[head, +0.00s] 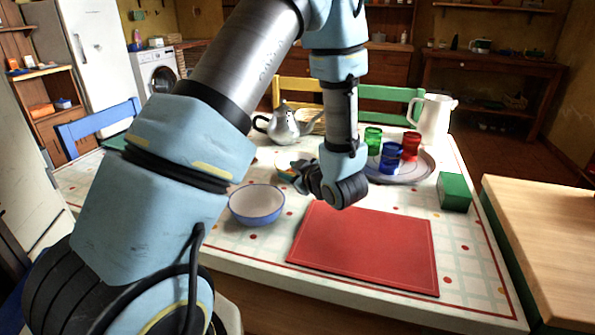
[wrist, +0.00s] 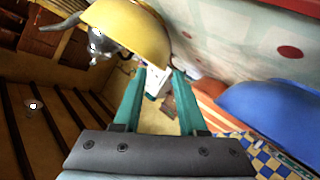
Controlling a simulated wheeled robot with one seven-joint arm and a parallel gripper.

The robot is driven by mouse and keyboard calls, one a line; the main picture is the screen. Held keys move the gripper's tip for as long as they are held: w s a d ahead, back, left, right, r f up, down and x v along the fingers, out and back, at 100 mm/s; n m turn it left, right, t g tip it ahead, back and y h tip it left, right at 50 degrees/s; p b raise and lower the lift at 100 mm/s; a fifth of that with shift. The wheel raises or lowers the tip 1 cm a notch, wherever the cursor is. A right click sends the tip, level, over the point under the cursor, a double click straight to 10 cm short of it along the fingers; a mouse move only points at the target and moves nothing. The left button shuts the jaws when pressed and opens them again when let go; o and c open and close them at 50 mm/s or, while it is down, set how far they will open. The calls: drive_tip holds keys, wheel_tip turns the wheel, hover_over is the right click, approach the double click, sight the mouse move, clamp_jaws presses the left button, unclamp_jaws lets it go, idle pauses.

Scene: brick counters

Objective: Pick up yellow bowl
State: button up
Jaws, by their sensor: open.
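The yellow bowl (wrist: 130,30) shows in the wrist view at the top, cut off by the upper edge, with its rounded outside towards me. My gripper (wrist: 159,72) is open, its two teal fingers apart with no bowl between them. The bowl lies just beyond the fingertips, up and to the left in that view; whether they touch cannot be told. In the head view a small bowl-like thing (head: 286,161), partly hidden by my wrist, sits on the table left of it; its colour is hard to make out.
A white and blue bowl (head: 257,203) stands near my arm; its blue side fills the right of the wrist view (wrist: 270,108). A teapot (head: 284,127) stands behind. A tray (head: 412,176) with coloured cups, a white jug (head: 435,118), a green box (head: 454,192) and a red mat (head: 365,250) lie right.

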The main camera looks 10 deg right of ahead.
sight(282, 170)
drive_tip(key=x, duration=0.4)
drive_tip(key=shift+a+f+p, duration=0.1)
drive_tip(key=shift+a+p, duration=0.1)
drive_tip(key=shift+p, duration=0.15)
drive_tip(key=shift+c, duration=0.3)
clamp_jaws()
idle(0.7)
